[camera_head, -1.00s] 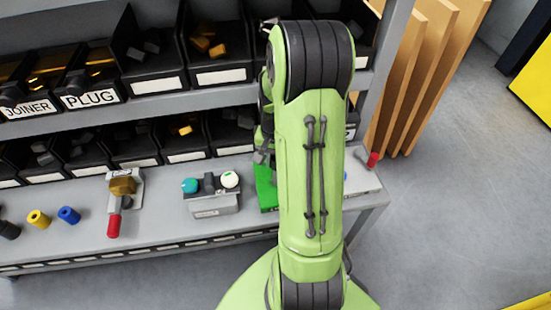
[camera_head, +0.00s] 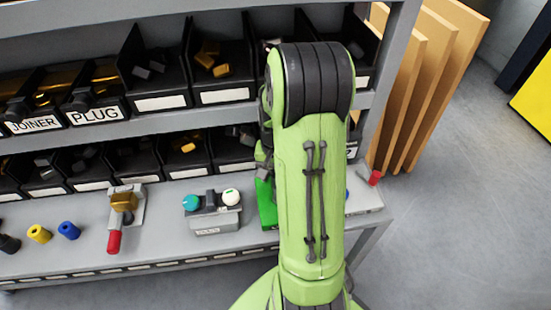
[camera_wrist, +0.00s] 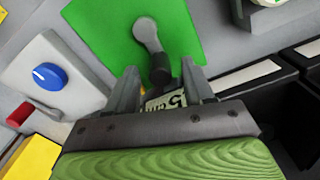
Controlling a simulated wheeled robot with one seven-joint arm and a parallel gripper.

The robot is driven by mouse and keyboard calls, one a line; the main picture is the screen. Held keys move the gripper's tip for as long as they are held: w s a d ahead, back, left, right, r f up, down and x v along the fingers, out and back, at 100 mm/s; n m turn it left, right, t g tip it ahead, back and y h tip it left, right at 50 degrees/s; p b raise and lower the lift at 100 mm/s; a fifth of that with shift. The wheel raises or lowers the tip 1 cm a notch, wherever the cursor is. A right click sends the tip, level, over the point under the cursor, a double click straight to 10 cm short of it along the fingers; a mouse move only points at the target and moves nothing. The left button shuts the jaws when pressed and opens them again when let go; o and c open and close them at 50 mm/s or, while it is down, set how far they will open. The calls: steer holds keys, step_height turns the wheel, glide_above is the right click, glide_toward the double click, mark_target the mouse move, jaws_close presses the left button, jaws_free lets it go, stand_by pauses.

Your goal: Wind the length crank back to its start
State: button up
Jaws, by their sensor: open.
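In the wrist view, the crank (camera_wrist: 148,38) is a grey arm on a bright green plate (camera_wrist: 105,35), with a dark handle (camera_wrist: 160,72) at its near end. My gripper (camera_wrist: 160,82) is open, and its two grey fingers lie on either side of the handle. I cannot tell whether either finger touches it. A white label with partly hidden lettering shows between the fingers. In the head view, my arm covers most of the green plate (camera_head: 266,205) and hides the crank.
A blue knob (camera_wrist: 49,76) on a pale panel and a red handle (camera_wrist: 20,114) lie left of the green plate. In the head view, a box with teal and white buttons (camera_head: 212,210) and a red-handled lever (camera_head: 114,240) stand left on the bench. Shelved bins stand behind.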

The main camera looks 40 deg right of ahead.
step_height(320, 180, up, 14)
steer(key=p, duration=0.2)
steer(key=shift+r+p, duration=0.15)
steer(key=shift+p, duration=0.2)
